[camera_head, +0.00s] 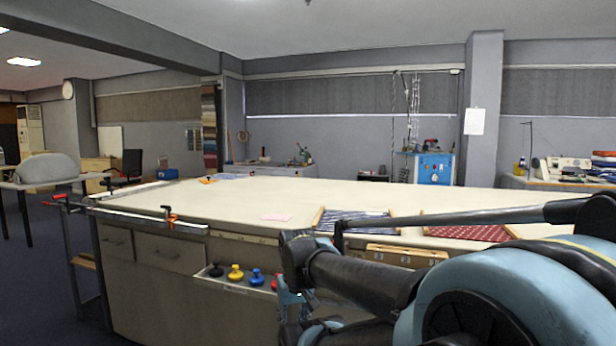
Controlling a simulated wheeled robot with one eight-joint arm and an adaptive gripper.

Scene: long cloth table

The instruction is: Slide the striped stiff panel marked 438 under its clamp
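A dark blue striped panel (357,222) with light wooden side strips lies flat near the front edge of the long table (250,197). No number can be read on it. A clamp with an orange-red part (172,218) sits at the front edge, left of the panel and well apart from it. Another red-handled clamp (61,198) is at the table's left end. I cannot tell which clamp belongs to the panel. My gripper (292,304) hangs low in front of the table front, below and left of the panel. Its fingers are small and partly hidden by my arm.
A red patterned panel (468,232) lies right of the striped one, partly behind my arm. A wooden strip with numbers (406,253) is at the front edge. Coloured knobs (235,273) sit on a front ledge. The table's middle is mostly clear.

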